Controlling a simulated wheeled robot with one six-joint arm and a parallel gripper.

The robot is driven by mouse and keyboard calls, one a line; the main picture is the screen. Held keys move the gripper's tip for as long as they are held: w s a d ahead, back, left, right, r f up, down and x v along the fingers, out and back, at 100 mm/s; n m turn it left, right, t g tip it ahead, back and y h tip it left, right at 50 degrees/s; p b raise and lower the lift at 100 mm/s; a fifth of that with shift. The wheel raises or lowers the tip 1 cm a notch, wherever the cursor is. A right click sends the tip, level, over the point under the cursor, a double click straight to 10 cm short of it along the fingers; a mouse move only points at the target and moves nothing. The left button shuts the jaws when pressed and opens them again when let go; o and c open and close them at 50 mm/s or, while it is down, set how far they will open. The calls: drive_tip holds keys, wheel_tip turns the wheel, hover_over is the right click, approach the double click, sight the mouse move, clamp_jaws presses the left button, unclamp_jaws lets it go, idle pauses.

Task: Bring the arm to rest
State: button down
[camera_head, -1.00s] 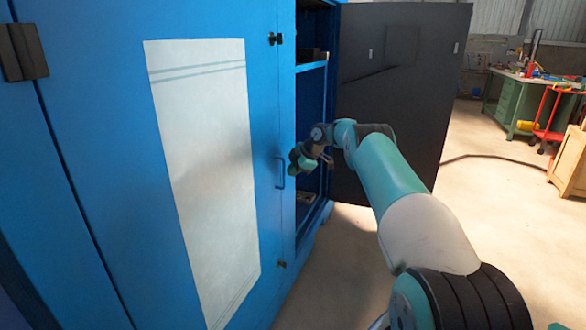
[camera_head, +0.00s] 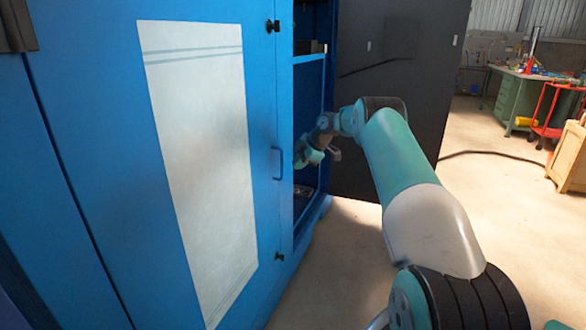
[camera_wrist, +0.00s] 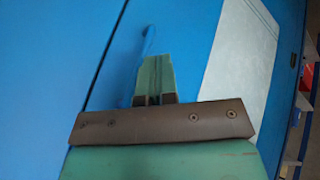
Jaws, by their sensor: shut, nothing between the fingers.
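My arm reaches forward from the lower right in the head view, in front of the blue cabinet's open side. My gripper (camera_wrist: 156,62) is seen from behind in the wrist view, its two green fingers together with nothing between them. Its tips point toward a blue cabinet door. A blurred blue handle (camera_wrist: 146,40) shows just beyond the tips; I cannot tell whether they touch. In the head view the wrist end is small beside the cabinet opening, and the fingers are hard to make out.
The blue cabinet (camera_head: 85,140) fills the left, with a white panel (camera_head: 200,150) and a door handle (camera_head: 279,162). A dark open door (camera_head: 425,110) stands behind my arm. Open floor (camera_head: 510,235) lies to the right. A green workbench (camera_head: 515,98) and red cart (camera_head: 550,128) stand farther back.

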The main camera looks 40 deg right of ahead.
drive_tip(key=s+d+r+p, duration=0.3)
drive_tip(key=s+d+r, duration=0.1)
drive_tip(key=r, duration=0.4)
drive_tip(key=shift+d+p, duration=0.35)
drive_tip(key=shift+d, duration=0.2)
drive_tip(key=shift+f, duration=0.1)
